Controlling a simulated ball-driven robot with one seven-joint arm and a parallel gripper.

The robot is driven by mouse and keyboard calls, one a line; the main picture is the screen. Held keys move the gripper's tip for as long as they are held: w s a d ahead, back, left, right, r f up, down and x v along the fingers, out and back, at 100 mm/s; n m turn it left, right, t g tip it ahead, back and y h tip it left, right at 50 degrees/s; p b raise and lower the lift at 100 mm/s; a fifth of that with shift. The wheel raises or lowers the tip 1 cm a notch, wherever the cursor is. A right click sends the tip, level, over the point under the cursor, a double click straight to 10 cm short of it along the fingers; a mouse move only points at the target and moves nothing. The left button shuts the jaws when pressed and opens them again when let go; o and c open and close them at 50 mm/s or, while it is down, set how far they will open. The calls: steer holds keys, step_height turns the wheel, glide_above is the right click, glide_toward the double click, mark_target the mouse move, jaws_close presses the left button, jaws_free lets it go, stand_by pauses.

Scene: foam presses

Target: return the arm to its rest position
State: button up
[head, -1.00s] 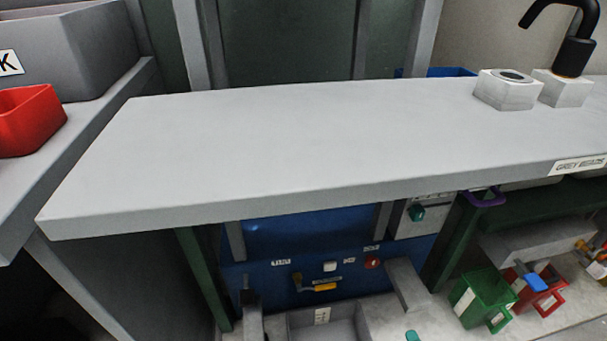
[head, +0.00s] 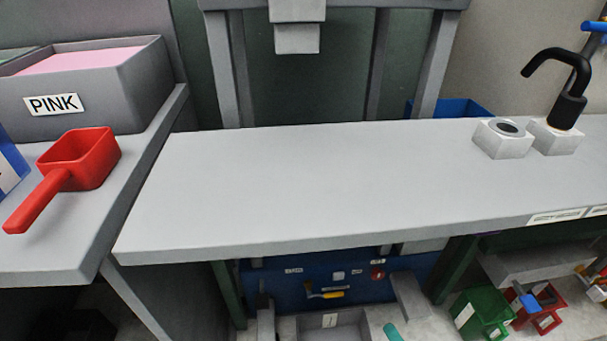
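My gripper is not in the head view, and no part of my arm shows clearly. The long grey worktop (head: 300,190) in front of me is bare over most of its length. A red scoop (head: 80,160) with its handle toward the lower left lies on the left counter (head: 90,225). Whether my gripper holds anything cannot be seen.
A grey bin labelled PINK (head: 130,90) stands behind the scoop. A black curved spout (head: 568,100) and white blocks (head: 503,140) stand at the worktop's right end. Below are a blue control panel (head: 285,290), a green box (head: 482,312) and a red box (head: 540,315).

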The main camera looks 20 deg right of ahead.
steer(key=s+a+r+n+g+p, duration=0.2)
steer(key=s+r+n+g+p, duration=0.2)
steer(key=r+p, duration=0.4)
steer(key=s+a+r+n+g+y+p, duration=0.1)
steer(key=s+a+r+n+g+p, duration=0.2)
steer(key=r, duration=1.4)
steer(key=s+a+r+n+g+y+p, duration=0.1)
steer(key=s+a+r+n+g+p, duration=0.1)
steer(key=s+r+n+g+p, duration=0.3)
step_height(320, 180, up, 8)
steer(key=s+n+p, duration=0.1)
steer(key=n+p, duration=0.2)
steer(key=p, duration=0.4)
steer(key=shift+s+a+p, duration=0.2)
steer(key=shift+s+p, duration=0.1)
steer(key=shift+p, duration=0.05)
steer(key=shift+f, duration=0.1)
